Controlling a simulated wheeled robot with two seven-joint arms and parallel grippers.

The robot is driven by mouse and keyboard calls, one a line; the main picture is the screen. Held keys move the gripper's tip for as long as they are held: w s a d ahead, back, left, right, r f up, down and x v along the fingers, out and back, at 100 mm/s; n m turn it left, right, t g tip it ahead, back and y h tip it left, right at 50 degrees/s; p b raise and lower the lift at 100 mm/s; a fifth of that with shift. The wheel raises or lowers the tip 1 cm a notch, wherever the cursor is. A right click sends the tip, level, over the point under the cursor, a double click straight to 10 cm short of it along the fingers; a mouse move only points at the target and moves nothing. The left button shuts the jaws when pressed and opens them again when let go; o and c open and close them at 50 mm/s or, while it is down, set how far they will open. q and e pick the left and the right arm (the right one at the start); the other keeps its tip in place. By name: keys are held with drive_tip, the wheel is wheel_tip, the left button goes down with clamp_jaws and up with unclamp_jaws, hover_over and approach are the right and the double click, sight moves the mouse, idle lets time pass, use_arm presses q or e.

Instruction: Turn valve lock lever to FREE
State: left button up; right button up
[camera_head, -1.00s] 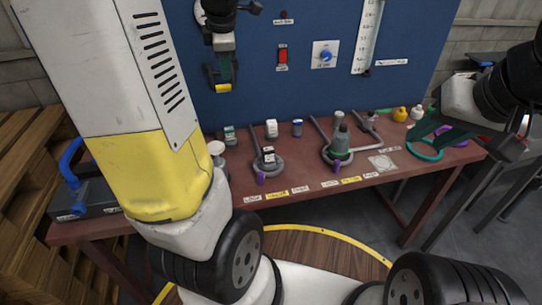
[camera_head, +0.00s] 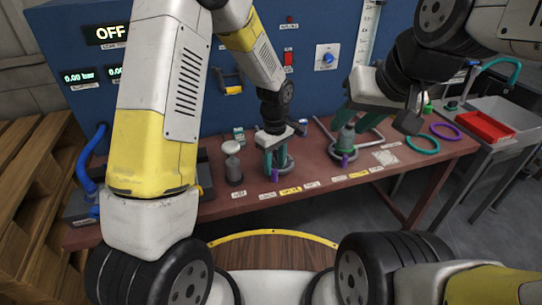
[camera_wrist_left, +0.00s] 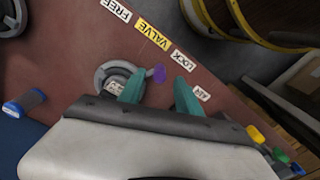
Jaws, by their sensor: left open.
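The valve lock lever, a grey ring with a purple knob (camera_head: 274,176), is at the front of the red-brown bench. In the left wrist view its ring (camera_wrist_left: 102,72) and purple knob (camera_wrist_left: 158,73) show, with the knob on the side of the LOCK label (camera_wrist_left: 184,61). The VALVE label (camera_wrist_left: 152,33) and FREE label (camera_wrist_left: 116,10) lie beyond. My left gripper (camera_head: 273,160) is over the lever, its green fingers apart around the knob's area, with the knob just beyond the fingertips; contact cannot be told. My right gripper (camera_head: 379,108) is open, above the bench to the right.
A white-capped cylinder (camera_head: 233,165) stands left of my left gripper. Green (camera_head: 422,145) and purple (camera_head: 445,131) rings lie at the right. A blue panel (camera_head: 225,62) stands behind.

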sight(275, 170)
use_arm(q)
drive_tip(key=shift+f, duration=1.8)
clamp_jaws()
